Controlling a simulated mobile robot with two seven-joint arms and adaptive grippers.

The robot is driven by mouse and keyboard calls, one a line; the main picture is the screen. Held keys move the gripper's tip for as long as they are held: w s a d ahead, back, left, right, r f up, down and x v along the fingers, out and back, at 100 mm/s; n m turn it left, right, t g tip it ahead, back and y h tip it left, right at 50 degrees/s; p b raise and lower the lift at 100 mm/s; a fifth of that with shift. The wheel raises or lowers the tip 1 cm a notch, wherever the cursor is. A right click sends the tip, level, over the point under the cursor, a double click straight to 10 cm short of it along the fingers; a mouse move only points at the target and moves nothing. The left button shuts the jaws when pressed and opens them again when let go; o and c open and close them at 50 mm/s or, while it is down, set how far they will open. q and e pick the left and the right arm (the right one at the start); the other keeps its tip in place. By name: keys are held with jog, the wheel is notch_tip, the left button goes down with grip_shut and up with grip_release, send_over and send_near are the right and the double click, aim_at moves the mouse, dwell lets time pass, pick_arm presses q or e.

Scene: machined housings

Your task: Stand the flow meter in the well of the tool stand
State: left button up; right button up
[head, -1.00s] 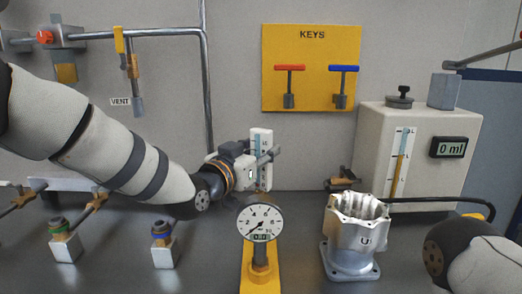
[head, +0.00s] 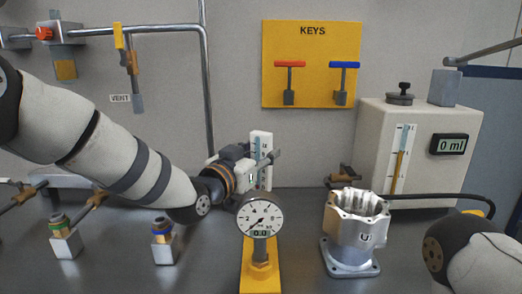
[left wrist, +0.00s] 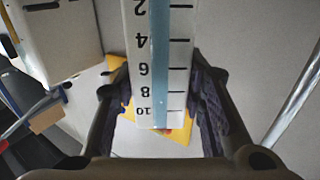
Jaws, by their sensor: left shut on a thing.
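The flow meter (head: 260,146) is a narrow white plate with a blue stripe and black scale marks. It is upright, near the back wall in the head view. My left gripper (head: 262,160) is shut on it from the left. In the left wrist view the flow meter (left wrist: 160,50) sits between the two dark fingers of my left gripper (left wrist: 163,85), with its numbered face towards the camera. I cannot identify the tool stand or its well for certain. A small brown and dark fixture (head: 344,176) stands behind the metal housing. My right gripper is out of view.
A round dial gauge (head: 260,217) on a yellow base stands in front of my left gripper. An open silver housing (head: 355,235) is right of it. A white tank (head: 462,180) stands at back right. Two capped blocks (head: 164,250) (head: 66,246) are at left.

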pick_arm(q)
jog(key=shift+f, duration=1)
jog(key=o, duration=1.3)
jog(key=shift+o, duration=0.2)
jog(key=v, duration=0.7)
jog(key=shift+s, duration=0.25)
jog(key=shift+a, duration=0.1)
